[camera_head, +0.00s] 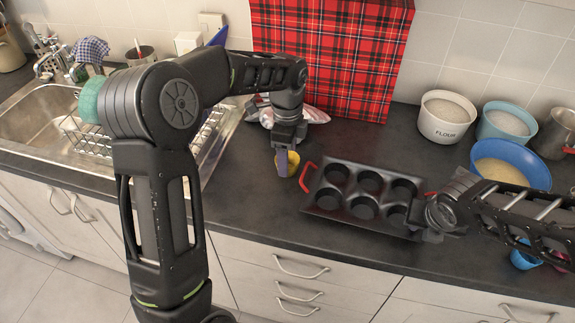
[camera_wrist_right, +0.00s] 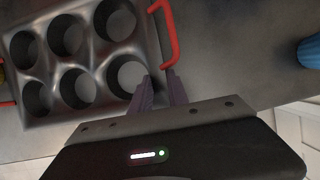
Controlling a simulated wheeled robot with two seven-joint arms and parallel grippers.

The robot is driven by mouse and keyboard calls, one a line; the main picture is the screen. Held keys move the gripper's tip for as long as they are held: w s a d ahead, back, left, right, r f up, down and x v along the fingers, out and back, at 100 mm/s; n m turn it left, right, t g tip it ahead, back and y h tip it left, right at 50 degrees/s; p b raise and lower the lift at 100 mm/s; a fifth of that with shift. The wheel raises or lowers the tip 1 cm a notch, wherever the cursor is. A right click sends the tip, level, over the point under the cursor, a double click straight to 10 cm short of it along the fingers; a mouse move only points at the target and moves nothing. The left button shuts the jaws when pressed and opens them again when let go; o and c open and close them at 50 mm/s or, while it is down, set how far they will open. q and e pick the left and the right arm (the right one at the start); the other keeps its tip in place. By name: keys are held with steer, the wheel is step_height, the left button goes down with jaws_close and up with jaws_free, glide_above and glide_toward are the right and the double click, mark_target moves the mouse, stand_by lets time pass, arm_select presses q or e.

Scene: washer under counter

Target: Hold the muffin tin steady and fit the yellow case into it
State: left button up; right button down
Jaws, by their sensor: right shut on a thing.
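The muffin tin (camera_head: 335,207) is dark, with two rows of empty cups and red handles, and lies flat on the counter. It fills the upper left of the right wrist view (camera_wrist_right: 88,50). My right gripper (camera_wrist_right: 160,92) is shut on the tin's rim at a corner, beside a red handle. In the head view the right arm hides most of that contact. The yellow case (camera_head: 293,158) is left of the tin, apart from it. My left gripper (camera_head: 283,168) points down at the case, one finger in front of it; whether it grips the case is unclear.
A blue bowl (camera_head: 528,160), a flour pot (camera_head: 446,117) and a light blue pot (camera_head: 508,122) stand at the back right. A blue case (camera_head: 524,259) is near the front right. A sink (camera_head: 45,115) with a rack is at left. Counter between case and tin is clear.

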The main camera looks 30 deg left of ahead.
arm_select(q)
steer(key=c, duration=1.2)
step_height(320, 180, up, 10)
steer(key=shift+c, duration=0.2)
stand_by(0.4)
